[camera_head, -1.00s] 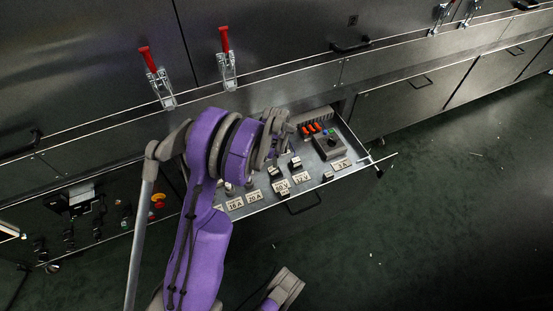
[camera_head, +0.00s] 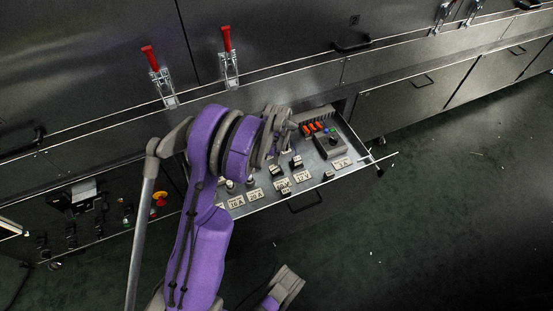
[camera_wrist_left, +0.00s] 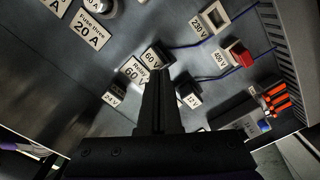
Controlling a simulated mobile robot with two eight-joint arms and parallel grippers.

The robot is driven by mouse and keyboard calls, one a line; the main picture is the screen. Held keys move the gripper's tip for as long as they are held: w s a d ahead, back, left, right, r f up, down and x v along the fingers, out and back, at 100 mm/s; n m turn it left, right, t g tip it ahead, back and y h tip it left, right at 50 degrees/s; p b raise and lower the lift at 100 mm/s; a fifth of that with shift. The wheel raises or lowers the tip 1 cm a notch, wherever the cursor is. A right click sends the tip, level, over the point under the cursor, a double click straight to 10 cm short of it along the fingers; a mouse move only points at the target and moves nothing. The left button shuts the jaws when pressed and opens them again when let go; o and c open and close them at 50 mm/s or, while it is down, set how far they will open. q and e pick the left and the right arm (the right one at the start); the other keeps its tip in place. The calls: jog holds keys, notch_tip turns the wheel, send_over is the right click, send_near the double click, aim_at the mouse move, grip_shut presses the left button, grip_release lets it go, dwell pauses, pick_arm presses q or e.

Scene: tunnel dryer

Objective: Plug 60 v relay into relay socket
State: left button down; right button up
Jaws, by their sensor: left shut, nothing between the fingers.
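The 60 V relay (camera_wrist_left: 151,56) is a small dark block with a white face marked 60, beside a white 60 V relay label (camera_wrist_left: 132,71) in the left wrist view. My left gripper (camera_wrist_left: 161,76) is shut and empty, with its tips just in front of this relay and partly covering it. I cannot tell whether they touch. In the head view my left gripper (camera_head: 290,122) is over the open drawer (camera_head: 234,213), its fingers hardly distinguishable. I cannot identify the relay socket for certain.
Other relays stand near the 60 V one, including a 12 V block (camera_wrist_left: 188,95). A red-topped part (camera_wrist_left: 241,57) and orange levers (camera_wrist_left: 275,99) lie to the right. A dark box (camera_head: 328,147) stands in the drawer. Red-handled clamps (camera_head: 228,58) are on the machine above.

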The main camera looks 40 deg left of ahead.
pick_arm(q)
jog(key=shift+r+p, duration=0.35)
jog(key=shift+r, duration=0.55)
notch_tip(320, 180, up, 10)
jog(key=p, duration=0.2)
jog(key=shift+r+p, duration=0.25)
jog(key=shift+p, duration=0.1)
notch_tip(320, 180, down, 8)
jog(key=shift+r+b, duration=0.25)
jog(key=shift+b, duration=0.45)
jog(key=shift+f+b, duration=1.8)
jog(key=shift+f, duration=0.95)
jog(key=shift+f, duration=0.3)
